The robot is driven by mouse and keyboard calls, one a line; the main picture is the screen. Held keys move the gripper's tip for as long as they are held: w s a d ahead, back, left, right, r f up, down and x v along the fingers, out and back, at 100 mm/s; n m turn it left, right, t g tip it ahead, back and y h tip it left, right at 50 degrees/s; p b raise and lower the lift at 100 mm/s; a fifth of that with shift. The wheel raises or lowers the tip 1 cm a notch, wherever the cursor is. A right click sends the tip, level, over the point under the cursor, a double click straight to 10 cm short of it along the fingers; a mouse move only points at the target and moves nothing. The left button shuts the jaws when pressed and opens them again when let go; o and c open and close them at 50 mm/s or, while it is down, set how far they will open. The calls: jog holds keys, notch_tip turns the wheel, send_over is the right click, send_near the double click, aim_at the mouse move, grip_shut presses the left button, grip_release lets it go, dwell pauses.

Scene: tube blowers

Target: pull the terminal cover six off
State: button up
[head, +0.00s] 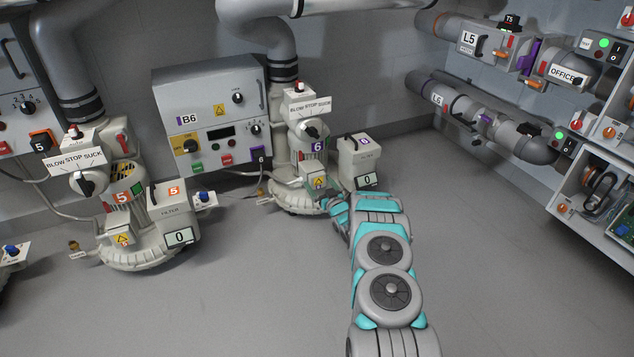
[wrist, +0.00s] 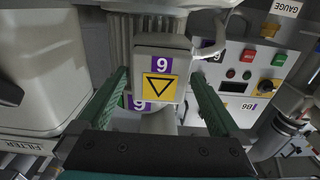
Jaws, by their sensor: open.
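The terminal cover six (head: 319,183) is a small grey box with a yellow warning triangle, low on the front of blower 6 (head: 300,140). In the wrist view the terminal cover (wrist: 163,42) appears upside down, with a purple 6 label and the yellow triangle. My gripper (head: 334,201) is at the front of blower 6, partly hidden by my arm in the head view. In the wrist view my gripper's (wrist: 160,78) green fingers are open, one on each side of the cover. Gaps show between the fingers and the cover, which sits on the blower.
A filter box marked 6 (head: 361,160) stands close to the right of the cover. Control cabinet B6 (head: 212,112) is on the wall behind, left. Blower 5 (head: 122,190) stands at the left. Pipes and a shelf unit (head: 600,205) are at the right. The floor in front is clear.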

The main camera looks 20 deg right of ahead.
jog(key=shift+c, duration=0.2)
grip_shut()
dwell(0.6)
jog(key=shift+s, duration=0.1)
jog(key=shift+s+d+p, duration=0.1)
jog(key=shift+s+p, duration=0.85)
jog(key=shift+s, duration=1.95)
